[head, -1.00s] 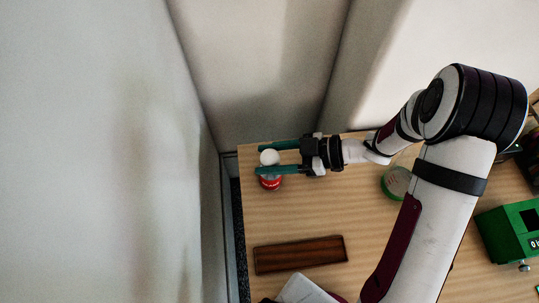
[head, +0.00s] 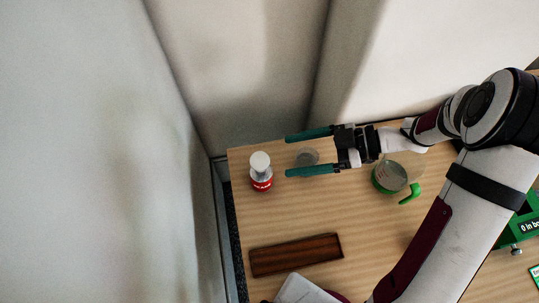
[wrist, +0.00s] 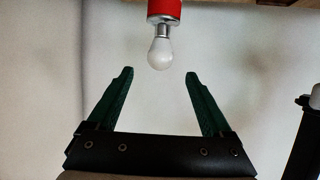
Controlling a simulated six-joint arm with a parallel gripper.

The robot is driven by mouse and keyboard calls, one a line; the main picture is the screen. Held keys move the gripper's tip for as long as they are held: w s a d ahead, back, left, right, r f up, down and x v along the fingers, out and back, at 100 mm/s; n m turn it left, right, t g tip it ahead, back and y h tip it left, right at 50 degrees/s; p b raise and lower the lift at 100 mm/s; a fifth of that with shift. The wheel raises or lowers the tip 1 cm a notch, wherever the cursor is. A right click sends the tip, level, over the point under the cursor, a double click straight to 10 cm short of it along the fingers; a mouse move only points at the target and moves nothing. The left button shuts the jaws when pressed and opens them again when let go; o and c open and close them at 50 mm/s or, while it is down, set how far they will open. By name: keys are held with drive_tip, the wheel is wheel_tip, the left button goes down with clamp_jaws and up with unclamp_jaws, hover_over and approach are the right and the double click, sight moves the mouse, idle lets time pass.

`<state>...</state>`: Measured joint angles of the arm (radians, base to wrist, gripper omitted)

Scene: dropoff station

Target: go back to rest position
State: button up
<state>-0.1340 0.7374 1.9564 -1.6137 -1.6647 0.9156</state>
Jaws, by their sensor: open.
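My gripper (head: 288,155) is open and empty above the left part of the table, its two green fingers pointing left. A white light bulb (head: 260,161) stands upright in a red holder (head: 261,184) near the table's left edge, to the left of my fingertips and apart from them. In the wrist view, the bulb (wrist: 160,54) appears just beyond the gap between the open fingertips, with its red holder (wrist: 164,9) at the top of the picture.
A green-rimmed clear container (head: 388,177) sits below my wrist. A brown wooden tray (head: 272,258) lies at the front. A green box (head: 515,228) stands at right. Walls rise behind and left of the table (head: 340,210).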

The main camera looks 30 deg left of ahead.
drive_tip(key=v, duration=0.3)
drive_tip(key=shift+d, duration=0.1)
